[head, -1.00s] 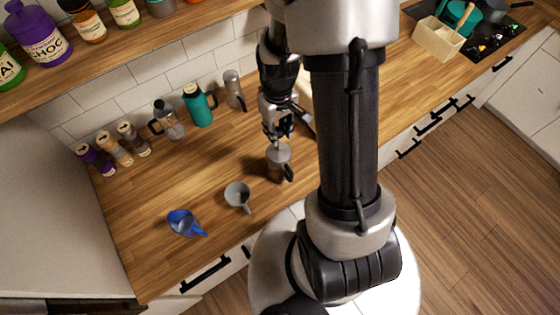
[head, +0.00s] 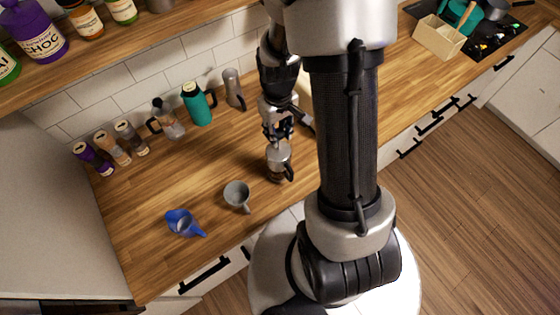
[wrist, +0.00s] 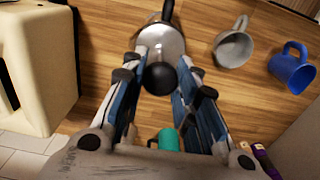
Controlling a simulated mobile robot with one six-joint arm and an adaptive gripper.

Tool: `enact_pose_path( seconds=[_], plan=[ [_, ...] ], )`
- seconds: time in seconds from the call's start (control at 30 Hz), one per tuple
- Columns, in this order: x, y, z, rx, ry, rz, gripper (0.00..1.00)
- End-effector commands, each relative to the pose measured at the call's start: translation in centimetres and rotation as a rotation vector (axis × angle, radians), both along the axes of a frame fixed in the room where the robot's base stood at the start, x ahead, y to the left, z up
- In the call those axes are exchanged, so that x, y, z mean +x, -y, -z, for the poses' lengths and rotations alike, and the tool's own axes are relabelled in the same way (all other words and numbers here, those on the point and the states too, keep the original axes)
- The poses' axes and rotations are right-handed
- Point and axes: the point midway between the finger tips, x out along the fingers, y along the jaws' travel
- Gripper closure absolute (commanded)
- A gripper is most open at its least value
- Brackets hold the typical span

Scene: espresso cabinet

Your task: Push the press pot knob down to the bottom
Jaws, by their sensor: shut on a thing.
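The press pot (head: 279,160) stands upright on the wooden counter, with a silver lid and a black handle. My gripper (head: 279,142) is directly above it, close to the lid. In the wrist view, the round silver lid (wrist: 160,38) lies beyond the fingers, with the handle at the top. The black knob (wrist: 160,78) sits between the two fingers of my gripper (wrist: 163,60), which is shut on it. In the head view my fingers hide the knob, and the plunger's depth inside the pot is hard to tell.
A teal bottle (head: 198,104), a glass pot (head: 170,120), a grey grinder (head: 234,90) and small jars (head: 112,148) line the wall. A cream machine (wrist: 40,60) shows in the wrist view.

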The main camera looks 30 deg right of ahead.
Motion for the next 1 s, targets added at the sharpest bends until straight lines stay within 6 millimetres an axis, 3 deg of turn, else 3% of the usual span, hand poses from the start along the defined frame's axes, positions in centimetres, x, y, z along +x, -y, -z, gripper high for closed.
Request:
enact_pose_path(
  seconds=[1.0],
  plan=[
    [-0.1, 0.0, 3.3, 0.001, -0.003, 0.000, 0.95]
  ],
)
